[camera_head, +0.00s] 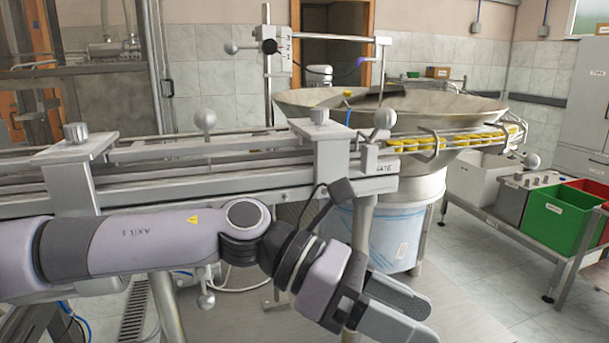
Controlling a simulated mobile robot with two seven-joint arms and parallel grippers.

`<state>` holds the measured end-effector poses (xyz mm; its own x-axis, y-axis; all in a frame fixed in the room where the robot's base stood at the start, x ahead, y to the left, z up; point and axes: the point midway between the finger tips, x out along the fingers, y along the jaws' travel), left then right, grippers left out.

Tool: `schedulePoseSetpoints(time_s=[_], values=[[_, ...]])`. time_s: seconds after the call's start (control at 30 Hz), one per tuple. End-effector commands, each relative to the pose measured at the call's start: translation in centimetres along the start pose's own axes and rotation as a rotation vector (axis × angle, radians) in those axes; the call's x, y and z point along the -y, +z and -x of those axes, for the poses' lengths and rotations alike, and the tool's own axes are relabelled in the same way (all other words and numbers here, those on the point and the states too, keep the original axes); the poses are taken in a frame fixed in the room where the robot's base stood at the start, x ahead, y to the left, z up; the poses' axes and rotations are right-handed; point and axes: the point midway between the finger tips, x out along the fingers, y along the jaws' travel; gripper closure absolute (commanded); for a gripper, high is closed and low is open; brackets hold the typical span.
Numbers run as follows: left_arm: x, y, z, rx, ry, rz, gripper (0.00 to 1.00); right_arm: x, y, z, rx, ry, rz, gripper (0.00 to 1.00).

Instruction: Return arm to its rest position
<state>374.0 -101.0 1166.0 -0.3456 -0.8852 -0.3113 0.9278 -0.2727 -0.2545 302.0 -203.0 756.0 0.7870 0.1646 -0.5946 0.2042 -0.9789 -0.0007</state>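My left arm comes in from the left across the front of the conveyor, its forearm about level. Its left gripper (428,322) hangs at the lower middle and points down to the right. The two grey fingers stand apart at the tips, with nothing seen between them. The gripper is in front of the feeder's lower drum and looks clear of it. My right arm and gripper are not in view.
The conveyor rail (220,180) runs behind and above my arm. A metal feeder bowl (440,104) stands behind, with a chute of yellow caps (455,141) on its right. A green bin (560,215), a red bin and a white bin stand on a right-hand bench. Floor at lower right is clear.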

Motion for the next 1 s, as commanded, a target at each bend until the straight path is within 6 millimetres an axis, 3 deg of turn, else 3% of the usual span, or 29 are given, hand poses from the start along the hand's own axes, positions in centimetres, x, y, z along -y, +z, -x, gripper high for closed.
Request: schedulePoseSetpoints(time_s=[0.1, 0.23, 0.37, 0.57, 0.77, 0.87, 1.0], values=[[0.8, 1.3, -2.2, 0.195, -0.017, 0.146, 0.44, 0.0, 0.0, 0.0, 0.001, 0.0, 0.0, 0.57], [1.1, 3.1, -3.1, 0.402, -0.022, 0.323, 0.44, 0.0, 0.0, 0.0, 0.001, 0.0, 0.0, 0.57], [0.7, 4.4, -2.7, 0.608, -0.021, 0.521, 0.44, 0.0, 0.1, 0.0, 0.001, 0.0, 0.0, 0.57], [-1.1, 4.8, 0.0, 0.915, -0.008, 0.859, 0.44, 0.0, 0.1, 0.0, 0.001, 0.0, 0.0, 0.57], [-4.0, 2.0, 4.0, 1.212, 0.024, 1.223, 0.44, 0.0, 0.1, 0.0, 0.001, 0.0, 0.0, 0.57], [-5.3, -0.6, 6.2, 1.358, 0.048, 1.412, 0.44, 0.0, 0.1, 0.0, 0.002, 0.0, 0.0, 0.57], [-6.6, -5.8, 9.0, 1.558, 0.095, 1.678, 0.44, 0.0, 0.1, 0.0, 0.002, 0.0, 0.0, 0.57]])
